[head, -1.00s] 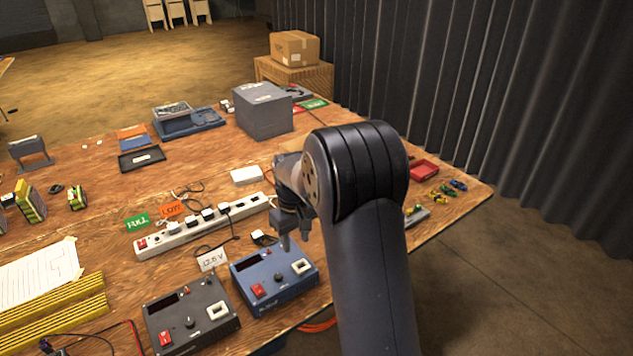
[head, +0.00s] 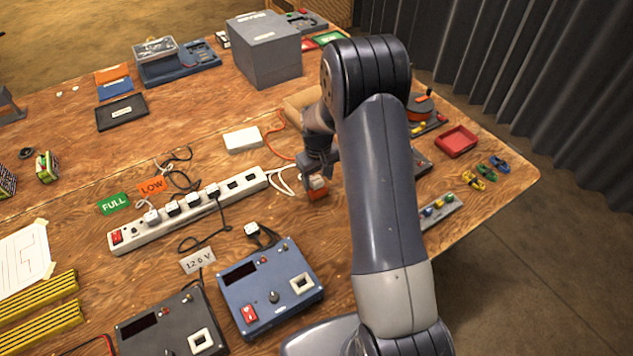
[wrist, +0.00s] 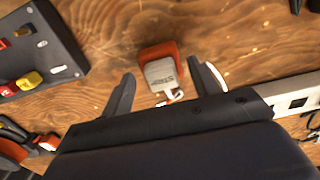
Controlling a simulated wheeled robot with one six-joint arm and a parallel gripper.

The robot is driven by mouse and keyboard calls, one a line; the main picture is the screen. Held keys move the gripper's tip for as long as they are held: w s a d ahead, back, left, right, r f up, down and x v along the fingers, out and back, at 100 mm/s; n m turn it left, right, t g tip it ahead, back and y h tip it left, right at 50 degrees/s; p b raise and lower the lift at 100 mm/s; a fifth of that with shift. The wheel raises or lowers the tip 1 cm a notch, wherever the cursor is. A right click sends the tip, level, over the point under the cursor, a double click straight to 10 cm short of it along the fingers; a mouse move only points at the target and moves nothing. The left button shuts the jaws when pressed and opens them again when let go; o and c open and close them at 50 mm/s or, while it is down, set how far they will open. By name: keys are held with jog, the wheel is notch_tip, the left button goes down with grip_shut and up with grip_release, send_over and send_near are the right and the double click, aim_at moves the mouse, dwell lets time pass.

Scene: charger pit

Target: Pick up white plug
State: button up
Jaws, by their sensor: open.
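The white plug (wrist: 160,72) shows in the wrist view as a pale block with dark lettering that seems to read "STRIP", seated on or in a red-orange block (wrist: 150,51). A short white piece sticks out of its near end. In the head view the white plug (head: 316,182) and the red-orange block (head: 317,194) are small and partly hidden under my gripper. My gripper (wrist: 160,90) is open and empty, with one finger left and one right of the plug, apart from it. In the head view my gripper (head: 317,168) is just above the plug.
A white power strip (head: 190,210) with several plugs lies left, and a white cord (head: 284,182) loops near its end. A blue charger box (head: 268,290) stands in front. A grey block with coloured pieces (wrist: 38,50) lies left in the wrist view. Bare wood surrounds the plug.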

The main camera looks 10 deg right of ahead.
jog(key=shift+f, duration=0.2)
jog(key=shift+c, duration=0.5)
jog(key=c, duration=1)
jog(key=shift+r, duration=0.15)
